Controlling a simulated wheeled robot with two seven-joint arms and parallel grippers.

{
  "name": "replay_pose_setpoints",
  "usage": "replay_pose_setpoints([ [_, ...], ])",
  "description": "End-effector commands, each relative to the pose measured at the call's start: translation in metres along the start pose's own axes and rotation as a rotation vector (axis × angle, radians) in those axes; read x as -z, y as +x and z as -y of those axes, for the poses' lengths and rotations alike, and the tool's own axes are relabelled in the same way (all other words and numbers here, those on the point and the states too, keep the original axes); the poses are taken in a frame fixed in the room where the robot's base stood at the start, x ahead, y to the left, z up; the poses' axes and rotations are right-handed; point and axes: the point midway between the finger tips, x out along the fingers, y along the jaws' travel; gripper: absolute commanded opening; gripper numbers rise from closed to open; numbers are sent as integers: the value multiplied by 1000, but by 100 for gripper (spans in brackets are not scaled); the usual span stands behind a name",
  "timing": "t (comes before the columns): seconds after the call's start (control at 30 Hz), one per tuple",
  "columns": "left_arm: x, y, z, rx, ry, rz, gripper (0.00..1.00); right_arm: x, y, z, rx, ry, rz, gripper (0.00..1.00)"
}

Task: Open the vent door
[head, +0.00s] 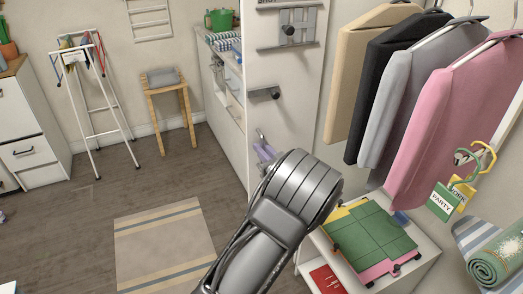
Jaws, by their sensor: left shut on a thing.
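A small grey panel (297,25) with a dark knob sits between two horizontal metal rails high on the white wall; it looks like the vent door. My left arm comes up from the bottom centre, and its thick grey wrist hides most of the hand. My left gripper (265,152) shows only in part beyond the wrist, against the wall and well below the panel. It appears shut on a small lilac thing with a metallic tip, whose shape is mostly hidden. My right gripper is not in view.
A grey wall bracket (264,93) sits below the panel. Hanging garments (462,108) crowd the right side. A white cabinet (410,268) with folded green cloth (371,240) stands below them. A striped rug (163,245) lies on open floor at left.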

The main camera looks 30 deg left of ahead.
Motion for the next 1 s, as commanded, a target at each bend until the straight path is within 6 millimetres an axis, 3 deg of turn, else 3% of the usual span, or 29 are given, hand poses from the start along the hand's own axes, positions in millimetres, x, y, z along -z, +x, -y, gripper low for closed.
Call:
replay_pose_setpoints([
  [0.2, 1, 1, 1, 2, -1, -2, 0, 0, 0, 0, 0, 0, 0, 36],
  [0.23, 1, 1, 1, 2, -1, -2, 12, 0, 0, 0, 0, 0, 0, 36],
  [0.33, 1, 0, 0, 2, -1, -2, 19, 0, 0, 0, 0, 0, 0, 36],
  [0.67, 0, -4, 0, 0, -2, 0, 19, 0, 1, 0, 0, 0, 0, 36],
  [1.0, 0, -52, 0, -2, -1, -1, 19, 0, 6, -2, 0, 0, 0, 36],
])
